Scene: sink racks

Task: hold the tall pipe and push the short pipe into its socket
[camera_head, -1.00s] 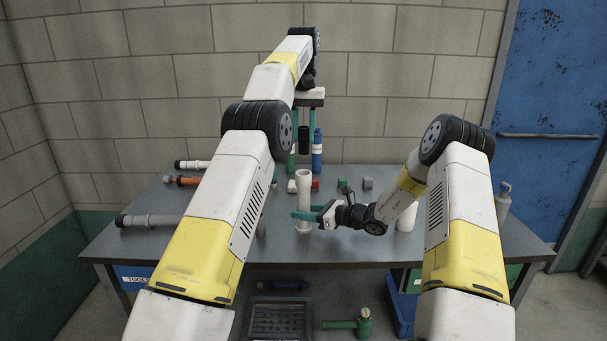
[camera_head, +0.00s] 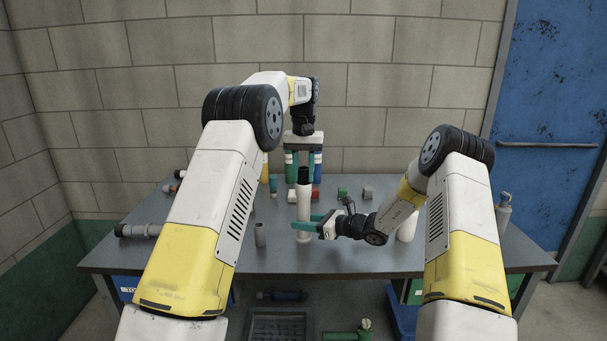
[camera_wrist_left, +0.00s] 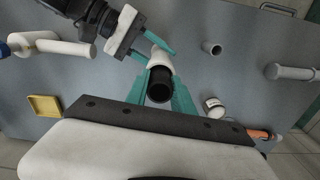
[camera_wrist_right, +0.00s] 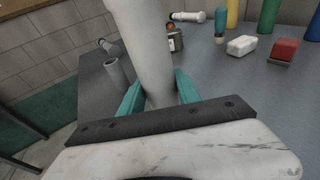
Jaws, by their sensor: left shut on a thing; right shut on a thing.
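The tall pipe (camera_head: 304,212) is white and stands upright on the table. My right gripper (camera_head: 303,224) is shut around its lower part; the right wrist view shows the pipe (camera_wrist_right: 150,50) between the teal fingers (camera_wrist_right: 158,97). The short pipe (camera_head: 303,176) is black and upright. My left gripper (camera_head: 303,163) is shut on it from above. Its lower end meets the tall pipe's top in the head view. The left wrist view shows the black pipe's open end (camera_wrist_left: 160,86) with the white pipe behind it. Any depth of insertion is hidden.
A short grey pipe (camera_head: 260,234) stands left of the tall pipe. A grey pipe (camera_head: 138,230) lies at the table's left. The front right of the table (camera_head: 400,262) is clear.

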